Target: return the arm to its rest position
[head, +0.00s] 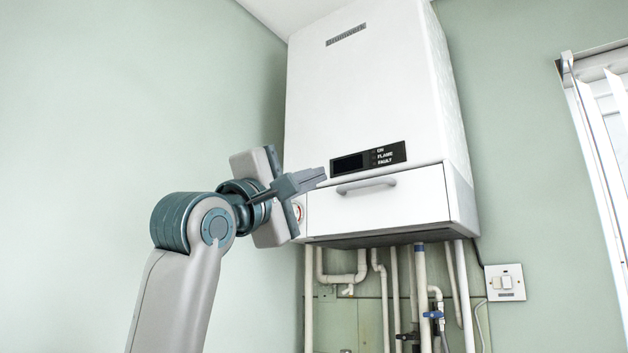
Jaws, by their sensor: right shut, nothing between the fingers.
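My right arm (185,285) rises from the bottom left of the head view, bent at a grey-and-teal joint. Its gripper (320,177) is shut and empty, with the fingers pointing right. In the picture the fingertips overlap the left side of the white wall boiler (375,80), just above its lower front panel. I cannot tell how much space lies between the fingertips and the boiler. The gripper body partly hides a small round dial (298,212) at the boiler's lower left. My left gripper is not in view.
The lower panel has a grey handle (366,186) below a black display (368,158). White pipes (394,290) and a blue-handled valve (433,314) hang underneath. A switch plate (505,283) and a window (605,150) are at right. Bare green wall (120,90) fills the left.

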